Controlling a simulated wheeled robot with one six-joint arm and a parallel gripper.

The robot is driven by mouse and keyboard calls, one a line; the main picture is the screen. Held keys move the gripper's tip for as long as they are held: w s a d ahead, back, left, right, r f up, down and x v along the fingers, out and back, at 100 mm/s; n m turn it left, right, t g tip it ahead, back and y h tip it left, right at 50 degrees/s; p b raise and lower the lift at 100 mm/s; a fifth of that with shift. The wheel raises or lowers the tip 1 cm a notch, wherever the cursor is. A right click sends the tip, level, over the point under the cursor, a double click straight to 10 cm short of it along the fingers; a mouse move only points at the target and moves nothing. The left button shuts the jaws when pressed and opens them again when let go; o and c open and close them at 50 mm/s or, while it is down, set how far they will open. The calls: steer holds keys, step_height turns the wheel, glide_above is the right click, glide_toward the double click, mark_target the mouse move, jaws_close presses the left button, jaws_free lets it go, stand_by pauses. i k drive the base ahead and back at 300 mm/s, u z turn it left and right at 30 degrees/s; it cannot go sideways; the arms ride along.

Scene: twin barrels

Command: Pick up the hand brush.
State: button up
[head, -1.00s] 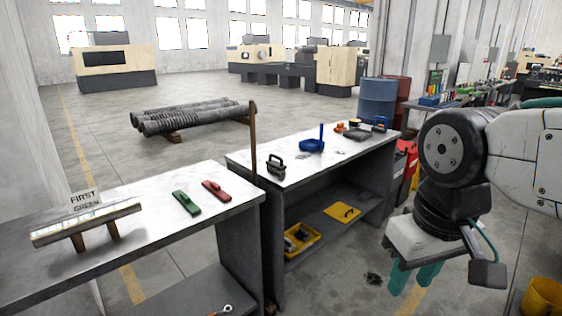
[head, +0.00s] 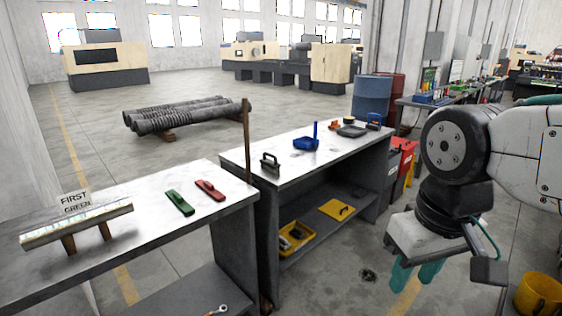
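I cannot tell for sure which thing is the hand brush. A green narrow piece with a raised grip (head: 180,202) and a similar red piece (head: 209,190) lie side by side on the left table. A dark piece with an arched handle (head: 270,163) stands on the near end of the right table, and a blue pan-like piece with an upright handle (head: 306,143) lies beyond it. My gripper (head: 416,274) hangs at the lower right, over the floor and clear of both tables. Its two teal fingers point down, apart, with nothing seen between them.
The right table (head: 335,150) has a lower shelf with yellow trays. A thin post rises between the tables. A yellow bucket (head: 540,295) stands at lower right. Open floor lies before the right table.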

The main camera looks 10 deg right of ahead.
mark_target(273, 167)
steer(key=z, duration=0.35)
steer(key=i, duration=2.3)
steer(key=u, duration=0.2)
